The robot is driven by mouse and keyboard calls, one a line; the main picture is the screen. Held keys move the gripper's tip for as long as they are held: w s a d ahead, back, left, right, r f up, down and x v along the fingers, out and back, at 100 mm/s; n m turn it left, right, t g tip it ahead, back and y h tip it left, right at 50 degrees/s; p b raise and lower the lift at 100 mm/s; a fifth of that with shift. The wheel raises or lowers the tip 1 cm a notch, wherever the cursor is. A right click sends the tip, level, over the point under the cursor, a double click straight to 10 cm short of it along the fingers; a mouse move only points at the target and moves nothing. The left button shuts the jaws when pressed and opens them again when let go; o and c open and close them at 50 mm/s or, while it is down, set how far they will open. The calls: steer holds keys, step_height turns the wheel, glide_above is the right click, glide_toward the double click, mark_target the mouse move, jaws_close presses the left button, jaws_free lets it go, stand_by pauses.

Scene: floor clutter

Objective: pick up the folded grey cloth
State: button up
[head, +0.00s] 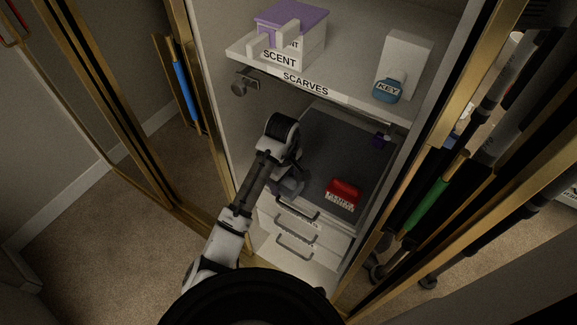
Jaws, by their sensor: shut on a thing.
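My arm reaches into the open cabinet, and my gripper (287,180) points down at the left front of the dark surface above the drawers. A small bluish-grey shape, which looks like the folded grey cloth (291,188), is at its fingertips. My gripper is shut on it. My wrist and hand hide part of it, and the fingers are hard to make out. I cannot tell whether the cloth still touches the surface below.
A red-and-white brush-like item (343,194) lies right of my gripper, and a small purple item (381,141) is farther back. The shelf (335,91) above holds a purple-lidded box (291,31) and a white box (405,62) with a blue KEY tag (388,90). Gold-framed doors flank the opening.

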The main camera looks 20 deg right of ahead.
steer(key=s+a, duration=0.7)
steer(key=s, duration=0.1)
steer(key=shift+s+a, duration=0.15)
steer(key=shift+a, duration=0.05)
stand_by(0.4)
